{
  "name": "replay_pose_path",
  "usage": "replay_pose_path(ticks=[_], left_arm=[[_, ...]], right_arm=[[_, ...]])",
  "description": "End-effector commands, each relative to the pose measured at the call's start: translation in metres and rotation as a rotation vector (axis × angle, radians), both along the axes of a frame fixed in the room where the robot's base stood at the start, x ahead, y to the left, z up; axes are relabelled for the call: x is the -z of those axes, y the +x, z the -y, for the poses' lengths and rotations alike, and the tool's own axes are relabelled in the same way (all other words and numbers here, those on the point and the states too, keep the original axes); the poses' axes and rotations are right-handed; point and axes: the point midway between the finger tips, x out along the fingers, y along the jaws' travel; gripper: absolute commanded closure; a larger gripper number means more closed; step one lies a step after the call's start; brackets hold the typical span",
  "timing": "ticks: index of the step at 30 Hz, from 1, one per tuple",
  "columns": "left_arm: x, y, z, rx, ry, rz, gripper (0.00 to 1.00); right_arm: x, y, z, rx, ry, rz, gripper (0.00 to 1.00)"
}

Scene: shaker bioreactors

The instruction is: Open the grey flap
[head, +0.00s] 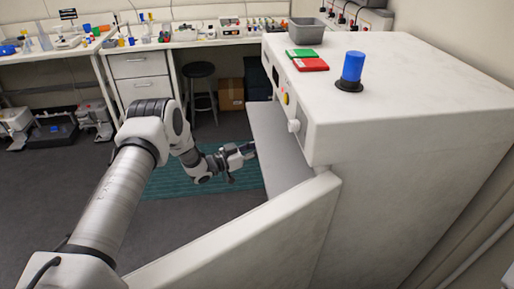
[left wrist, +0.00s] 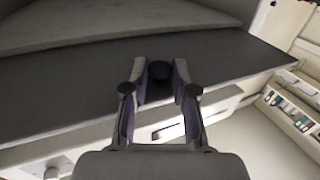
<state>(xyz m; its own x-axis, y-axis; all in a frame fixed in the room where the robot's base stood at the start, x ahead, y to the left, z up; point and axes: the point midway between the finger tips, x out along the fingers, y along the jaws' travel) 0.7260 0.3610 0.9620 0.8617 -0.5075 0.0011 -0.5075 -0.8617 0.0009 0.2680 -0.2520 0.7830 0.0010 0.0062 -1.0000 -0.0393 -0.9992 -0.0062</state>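The grey flap (head: 277,150) is a flat grey panel on the front of the large white machine (head: 420,150), below its knobs. In the left wrist view the flap shows as a dark grey slab (left wrist: 75,85) crossing the picture. My left gripper (head: 248,149) is at the flap's outer side. In the left wrist view its two fingers (left wrist: 160,70) stand on either side of a small round black knob (left wrist: 160,71) against the slab. I cannot tell whether they grip it. My right gripper is not in view.
A white door-like panel (head: 240,235) juts out from the machine's near side, close to my left arm. A blue cylinder (head: 352,68), green and red boxes (head: 310,64) and a grey tray (head: 306,30) stand on top. Open floor lies left; a stool (head: 200,85) stands behind.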

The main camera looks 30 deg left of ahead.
Motion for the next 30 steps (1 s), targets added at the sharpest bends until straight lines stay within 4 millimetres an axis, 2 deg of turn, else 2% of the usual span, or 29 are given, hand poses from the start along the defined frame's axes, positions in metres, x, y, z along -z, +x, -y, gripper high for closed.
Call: replay_pose_path(ticks=[6,13,20,21,23,30], left_arm=[[-0.002,0.0,0.0,-0.001,0.0,0.001,1.0],[-0.03,0.001,-0.001,-0.001,-0.002,0.005,1.0],[-0.031,0.001,-0.001,-0.001,-0.001,0.006,1.0],[-0.031,0.001,-0.001,-0.001,-0.001,0.006,0.67],[-0.031,0.001,-0.001,-0.001,-0.001,0.006,0.49],[-0.029,0.0,-0.001,0.0,-0.001,0.003,0.49]], right_arm=[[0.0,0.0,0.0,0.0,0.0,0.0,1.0],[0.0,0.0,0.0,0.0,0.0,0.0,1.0],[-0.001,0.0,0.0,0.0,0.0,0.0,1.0],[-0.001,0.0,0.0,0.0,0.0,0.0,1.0],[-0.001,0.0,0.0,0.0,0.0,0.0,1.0],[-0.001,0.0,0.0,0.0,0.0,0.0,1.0]])
